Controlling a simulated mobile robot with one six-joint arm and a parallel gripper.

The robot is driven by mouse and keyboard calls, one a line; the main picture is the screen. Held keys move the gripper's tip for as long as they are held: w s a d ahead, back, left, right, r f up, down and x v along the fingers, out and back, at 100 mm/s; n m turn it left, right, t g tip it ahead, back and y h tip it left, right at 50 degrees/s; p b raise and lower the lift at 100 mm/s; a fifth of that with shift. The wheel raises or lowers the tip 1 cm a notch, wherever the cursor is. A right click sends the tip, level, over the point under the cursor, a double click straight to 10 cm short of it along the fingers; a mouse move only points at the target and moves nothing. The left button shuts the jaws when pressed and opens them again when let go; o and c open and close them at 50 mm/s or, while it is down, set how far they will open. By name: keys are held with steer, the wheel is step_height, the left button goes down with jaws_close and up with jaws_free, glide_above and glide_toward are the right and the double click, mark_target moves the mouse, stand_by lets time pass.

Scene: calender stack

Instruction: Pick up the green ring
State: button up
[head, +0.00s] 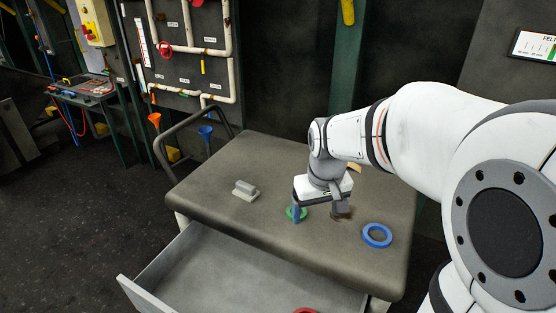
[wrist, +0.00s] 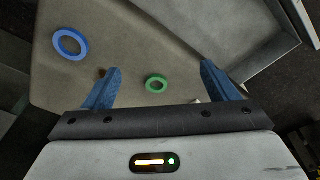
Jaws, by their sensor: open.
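The green ring (wrist: 156,79) lies flat on the grey top of a cart (head: 210,173). In the wrist view it shows between the two blue fingers of my gripper (wrist: 162,82), a little nearer the left one. In the head view the green ring (head: 302,213) is partly hidden behind one finger. My gripper (head: 319,216) is open and empty, pointing down over the ring. How high the fingertips are above the top is hard to tell.
A larger blue ring (head: 377,235) lies to the right on the cart top. A grey block-like object (head: 245,190) sits at the left. An open drawer (head: 225,275) juts out in front, with something red at its lower edge.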

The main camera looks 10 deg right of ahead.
steer(key=w+f+n+g+p, duration=0.15)
steer(key=w+f+p, duration=0.25)
steer(key=w, duration=1)
steer(key=shift+n, duration=0.95)
steer(key=w+f+p, duration=0.2)
steer(key=w+f, duration=0.1)
steer(key=f, duration=0.3)
steer(key=w+f+p, duration=0.2)
steer(key=w+f, duration=0.1)
steer(key=f, duration=0.3)
steer(key=w+f+p, duration=0.2)
steer(key=w+f, duration=0.1)
steer(key=f, duration=0.3)
steer(key=shift+w+a, duration=0.1)
steer(key=shift+w, duration=0.15)
steer(key=c, duration=1.1)
